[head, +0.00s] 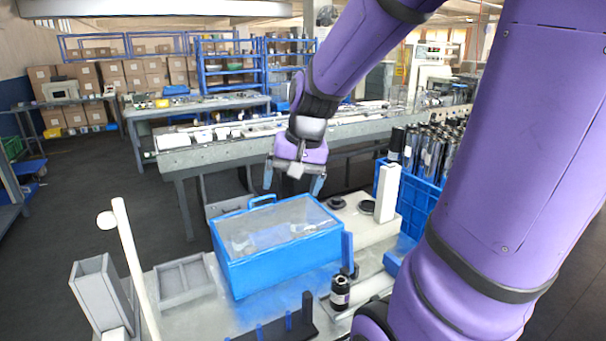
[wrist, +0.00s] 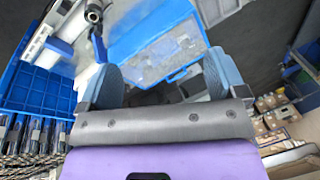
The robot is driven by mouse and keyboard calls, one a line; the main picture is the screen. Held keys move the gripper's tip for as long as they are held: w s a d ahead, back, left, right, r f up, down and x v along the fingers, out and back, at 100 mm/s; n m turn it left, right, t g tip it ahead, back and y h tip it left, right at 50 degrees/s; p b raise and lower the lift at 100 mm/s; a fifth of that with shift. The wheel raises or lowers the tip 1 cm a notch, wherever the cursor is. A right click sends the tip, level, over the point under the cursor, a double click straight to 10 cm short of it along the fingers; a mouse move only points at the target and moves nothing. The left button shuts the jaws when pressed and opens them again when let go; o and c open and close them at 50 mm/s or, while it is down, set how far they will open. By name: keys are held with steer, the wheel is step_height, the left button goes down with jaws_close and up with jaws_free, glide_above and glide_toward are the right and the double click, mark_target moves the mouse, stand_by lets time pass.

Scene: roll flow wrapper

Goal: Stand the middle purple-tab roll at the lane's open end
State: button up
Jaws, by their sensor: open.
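My gripper (head: 293,190) is open and empty, pointing down above the blue box with the clear lid. Its two blue-grey fingers stand apart in the wrist view (wrist: 160,78), with the box beyond them. Several dark rolls (head: 428,150) stand packed in a blue crate (head: 418,203) at the right. They also show at the left of the wrist view (wrist: 30,132). One dark roll with a pale label (head: 340,293) stands on the bench right of the box. I cannot make out purple tabs, a middle roll or the lane's open end.
The blue lidded box (head: 280,262) fills the bench centre. A white post (head: 387,192) and black discs (head: 367,207) stand behind it. A grey tray (head: 183,282), grey holder (head: 100,295) and white pole (head: 135,265) are left. A black bracket (head: 300,322) lies in front. A long conveyor (head: 230,150) runs behind.

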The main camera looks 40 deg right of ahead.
steer(key=s+a+r+n+t, duration=0.1)
steer(key=s+a+r+n, duration=0.2)
steer(key=s, duration=0.3)
steer(key=s+a+r+n+t+h, duration=0.1)
steer(key=s+a+r+n, duration=0.3)
steer(key=s, duration=0.1)
steer(key=shift+s+a+r, duration=0.35)
steer(key=shift+r, duration=0.05)
